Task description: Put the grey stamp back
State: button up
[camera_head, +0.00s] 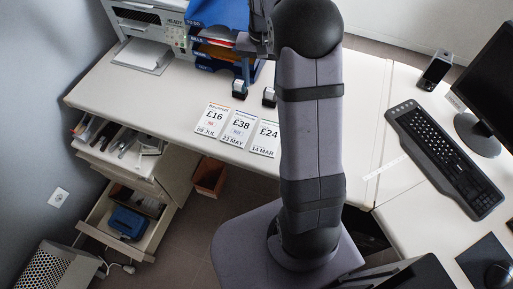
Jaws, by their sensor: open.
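Two small stamps stand on the desk below the paper trays. The left stamp (239,89) has a pale top and a dark bluish body. The other stamp (269,97) looks dark grey with a pale top, and stands right beside my arm, which may hide part of it. Their colours are hard to tell at this size. My gripper (257,44) is open at the far end of the arm, in front of the paper trays and above and behind the stamps. Its fingers are small and partly hidden by my arm. I see nothing held in it.
A printer (150,27) and blue paper trays (216,50) stand behind. Two drawers, upper (147,166) and lower (99,213), are open at left. A keyboard (440,157) lies right.

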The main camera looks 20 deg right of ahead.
jog(key=s+a+f+n, duration=0.1)
jog(key=s+a+n, duration=0.2)
jog(key=s+a, duration=0.3)
jog(key=s+a+f+n, duration=0.2)
jog(key=s+a, duration=0.4)
jog(key=s, duration=1)
jog(key=shift+s+n, duration=0.2)
jog(key=shift+n, duration=0.7)
notch_tip(320, 180, up, 6)
jog(key=p, duration=0.6)
